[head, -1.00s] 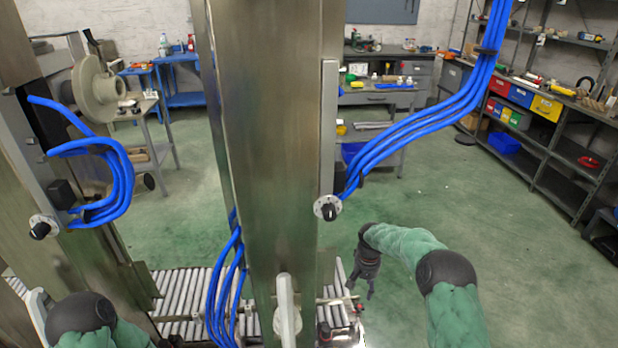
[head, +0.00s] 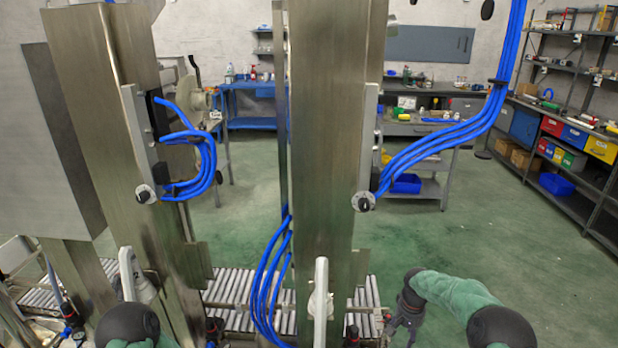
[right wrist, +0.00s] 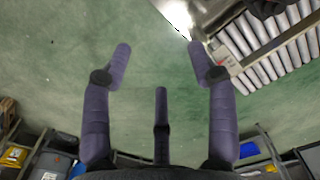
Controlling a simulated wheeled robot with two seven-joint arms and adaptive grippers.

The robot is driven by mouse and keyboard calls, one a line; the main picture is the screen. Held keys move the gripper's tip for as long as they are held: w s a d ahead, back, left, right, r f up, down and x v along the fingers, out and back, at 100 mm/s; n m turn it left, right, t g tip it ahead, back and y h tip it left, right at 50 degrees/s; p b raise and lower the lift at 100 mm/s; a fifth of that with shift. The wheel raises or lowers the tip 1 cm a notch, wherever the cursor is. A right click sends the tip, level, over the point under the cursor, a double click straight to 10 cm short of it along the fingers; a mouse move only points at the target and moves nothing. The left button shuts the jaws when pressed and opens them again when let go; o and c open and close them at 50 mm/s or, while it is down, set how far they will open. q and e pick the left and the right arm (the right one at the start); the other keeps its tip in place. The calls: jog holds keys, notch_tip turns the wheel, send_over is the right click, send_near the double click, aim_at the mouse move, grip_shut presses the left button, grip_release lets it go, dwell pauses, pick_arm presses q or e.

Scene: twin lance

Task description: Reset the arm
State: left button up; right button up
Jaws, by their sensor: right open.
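My right arm, in a green sleeve, comes in at the bottom right of the head view. Its dark gripper (head: 401,335) hangs down beside the right end of the roller conveyor (head: 240,287). Green floor shows below the fingers. The conveyor's rollers (right wrist: 268,48) lie beyond the right finger, apart from it. Of my left arm only a dark joint and a bit of green sleeve show at the bottom left. The left gripper is out of view.
Two tall steel columns (head: 325,130) (head: 110,120) stand in front, with blue hoses (head: 440,150) looping from them. White levers (head: 320,305) stick up near the conveyor. Shelves with coloured bins (head: 575,137) stand at the right. The green floor (head: 470,235) between is clear.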

jog(key=s+a+f+n+y+p, duration=0.2)
jog(key=s+a+f+y, duration=0.1)
jog(key=s+a+f, duration=0.85)
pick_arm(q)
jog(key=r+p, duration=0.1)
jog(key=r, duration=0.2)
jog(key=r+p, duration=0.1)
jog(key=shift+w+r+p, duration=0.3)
pick_arm(e)
jog(key=s+a+r, duration=0.1)
jog(key=s+a, duration=0.3)
jog(key=s, duration=0.6)
jog(key=s+a+r, duration=0.1)
jog(key=s+a, duration=0.3)
jog(key=s, duration=0.7)
jog(key=shift+s+m+y, duration=0.25)
jog(key=shift+m+y, duration=0.05)
jog(key=shift+y, duration=0.1)
